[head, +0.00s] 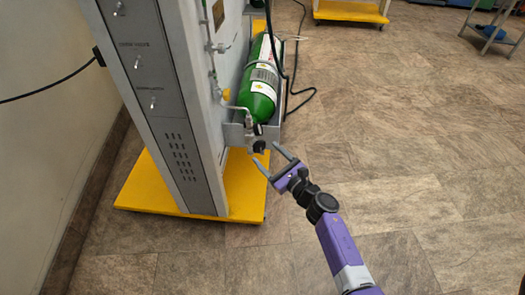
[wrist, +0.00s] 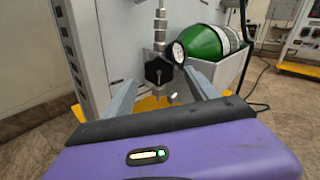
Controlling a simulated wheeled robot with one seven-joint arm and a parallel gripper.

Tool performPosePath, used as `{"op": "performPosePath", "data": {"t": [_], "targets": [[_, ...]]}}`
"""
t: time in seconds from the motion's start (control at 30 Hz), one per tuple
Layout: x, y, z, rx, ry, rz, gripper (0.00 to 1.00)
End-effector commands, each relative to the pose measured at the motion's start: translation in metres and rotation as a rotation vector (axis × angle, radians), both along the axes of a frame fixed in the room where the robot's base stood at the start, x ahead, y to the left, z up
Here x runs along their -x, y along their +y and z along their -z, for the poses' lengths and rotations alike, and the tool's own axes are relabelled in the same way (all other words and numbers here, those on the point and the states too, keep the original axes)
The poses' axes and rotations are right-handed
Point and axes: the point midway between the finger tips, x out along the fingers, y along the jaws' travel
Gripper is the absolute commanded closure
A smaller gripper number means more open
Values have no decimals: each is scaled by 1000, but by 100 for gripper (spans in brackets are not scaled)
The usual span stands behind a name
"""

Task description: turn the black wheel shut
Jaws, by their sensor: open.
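The black wheel (head: 259,146) is a small knob at the neck of the green cylinder, low on the side of the grey cabinet. It shows face-on in the wrist view (wrist: 158,71), below a metal stem. My gripper (head: 265,153) is open and empty, close in front of the wheel. In the wrist view, my gripper's fingers (wrist: 158,84) stand left and right of the wheel, with the wheel showing between their tips. I see no clear contact; the exact depth gap cannot be told.
The green cylinder (head: 260,85) lies tilted in a grey holder on the cabinet (head: 165,95). A round gauge (wrist: 177,52) sits just right of the wheel. The cabinet stands on a yellow base (head: 150,190). A black hose (head: 297,50) hangs beside the cylinder.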

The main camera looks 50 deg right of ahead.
Motion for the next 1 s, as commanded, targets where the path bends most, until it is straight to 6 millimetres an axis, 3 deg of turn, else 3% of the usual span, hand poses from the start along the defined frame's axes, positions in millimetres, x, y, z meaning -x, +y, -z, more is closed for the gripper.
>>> {"op": "performPosePath", "data": {"t": [0.23,0.6,0.9,1.0], "targets": [[-29,-5,1,-1,0,-1,33],[-34,-5,0,-2,0,-1,34],[-34,-5,0,-2,0,-1,93],[-34,-5,0,-4,0,-1,95]]}}
